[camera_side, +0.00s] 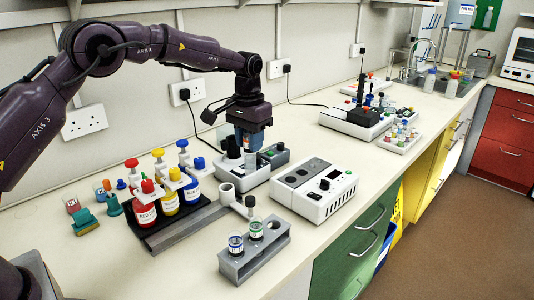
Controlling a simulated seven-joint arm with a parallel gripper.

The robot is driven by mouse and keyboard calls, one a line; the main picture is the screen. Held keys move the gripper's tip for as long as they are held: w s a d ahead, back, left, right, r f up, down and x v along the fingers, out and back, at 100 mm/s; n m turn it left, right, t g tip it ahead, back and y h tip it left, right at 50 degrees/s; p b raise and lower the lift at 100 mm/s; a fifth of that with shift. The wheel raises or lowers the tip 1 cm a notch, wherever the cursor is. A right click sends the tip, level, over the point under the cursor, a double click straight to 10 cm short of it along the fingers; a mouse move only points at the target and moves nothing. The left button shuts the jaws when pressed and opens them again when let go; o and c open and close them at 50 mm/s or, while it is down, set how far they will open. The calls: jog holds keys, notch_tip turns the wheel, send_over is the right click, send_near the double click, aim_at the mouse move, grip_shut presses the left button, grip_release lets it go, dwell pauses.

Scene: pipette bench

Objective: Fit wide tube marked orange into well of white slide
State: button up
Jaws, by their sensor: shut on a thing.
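My gripper (247,143) points down over the middle of the bench, above a small grey device. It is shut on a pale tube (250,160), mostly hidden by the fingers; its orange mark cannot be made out. The white slide (228,192) sits on a dark grey rail (185,232) in front and to the left of the gripper. A round opening shows on its top. The held tube is apart from the slide, behind it and to the right.
A grey rack (238,268) at the front holds a blue-marked and a green-marked tube. Red, yellow and blue bottles (170,198) stand left on a black tray. A white device (312,190) stands right. Bare bench lies at the front left.

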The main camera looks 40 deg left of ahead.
jog(key=a+n, duration=0.3)
jog(key=a, duration=0.8)
notch_tip(320, 180, down, 8)
jog(key=shift+d+f+m, duration=0.15)
jog(key=shift+d+m, duration=0.15)
jog(key=shift+d, duration=0.05)
jog(key=shift+s+f, duration=0.1)
jog(key=shift+f, duration=1.35)
dwell(0.8)
jog(key=shift+f, duration=1.4)
jog(key=o, duration=0.9)
jog(key=shift+o, duration=0.2)
jog(key=shift+r, duration=0.1)
